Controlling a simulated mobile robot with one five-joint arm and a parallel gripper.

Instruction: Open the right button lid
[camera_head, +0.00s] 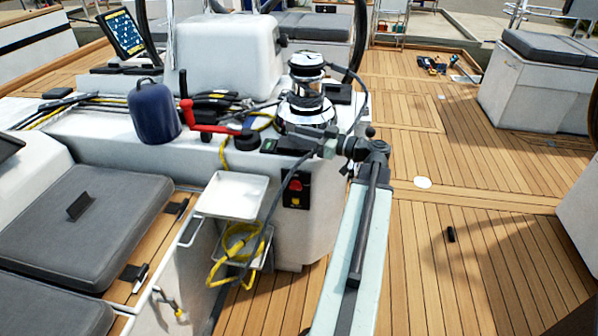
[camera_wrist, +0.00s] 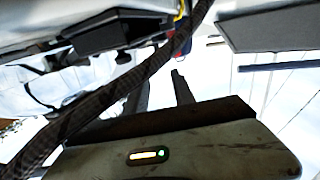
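A small dark button housing (camera_head: 285,146) sits on the white console top, just in front of the chrome winch. A round black cap (camera_head: 246,141) lies to its left. I cannot tell which is the right button lid, or whether its lid is up or down. My gripper (camera_head: 300,135) is over the dark housing, pointing left, and partly hides it. In the wrist view, two dark fingers (camera_wrist: 160,92) stand apart with nothing seen between them. A black box-like part (camera_wrist: 112,33) shows beyond them at upper left; contact cannot be told.
The winch (camera_head: 305,95), a red-handled crank (camera_head: 205,125) and a blue bag (camera_head: 153,110) crowd the console. A red-switch panel (camera_head: 296,190) is on its side. The wooden deck (camera_head: 430,240) at right is mostly clear.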

